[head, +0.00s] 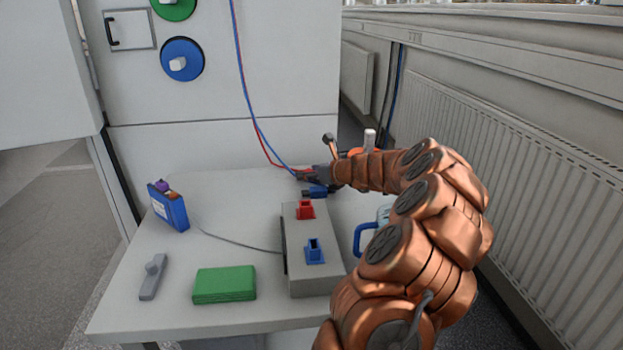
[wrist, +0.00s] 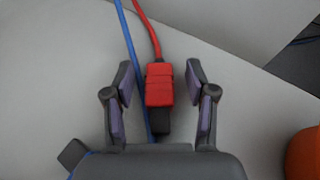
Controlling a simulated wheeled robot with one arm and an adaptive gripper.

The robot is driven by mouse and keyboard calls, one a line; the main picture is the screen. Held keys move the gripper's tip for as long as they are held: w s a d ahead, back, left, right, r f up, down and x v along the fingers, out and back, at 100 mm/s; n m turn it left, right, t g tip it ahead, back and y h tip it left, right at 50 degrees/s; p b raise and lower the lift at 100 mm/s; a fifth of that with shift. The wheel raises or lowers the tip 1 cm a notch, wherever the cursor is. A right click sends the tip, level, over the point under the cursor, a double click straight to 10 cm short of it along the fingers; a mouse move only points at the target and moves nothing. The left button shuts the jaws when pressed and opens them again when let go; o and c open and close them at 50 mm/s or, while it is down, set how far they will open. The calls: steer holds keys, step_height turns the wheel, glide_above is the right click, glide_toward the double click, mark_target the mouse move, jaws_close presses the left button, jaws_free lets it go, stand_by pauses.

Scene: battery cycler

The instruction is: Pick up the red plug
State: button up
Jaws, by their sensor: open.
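The red plug (wrist: 159,85) lies between the two open fingers of my gripper (wrist: 160,92) in the wrist view, with a visible gap on each side. Its red cable runs up from its top end, and its dark end points toward the palm. In the head view my gripper (head: 308,174) is over the back of the table, near where the red and blue cables come down. The red plug is hidden or too small to tell there. A blue plug (head: 316,191) lies just in front of my gripper.
A grey box (head: 305,274) with a red socket (head: 305,209) and a blue socket (head: 315,251) stands in front. A green block (head: 224,285), a grey handled tool (head: 153,276) and a blue pack (head: 168,206) are to the left. A blue cable (wrist: 131,42) runs beside the left finger.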

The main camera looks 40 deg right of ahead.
jaws_close()
stand_by(0.5)
step_height(320, 180, up, 10)
steer(key=p, duration=0.2)
steer(key=shift+p, duration=0.4)
stand_by(0.5)
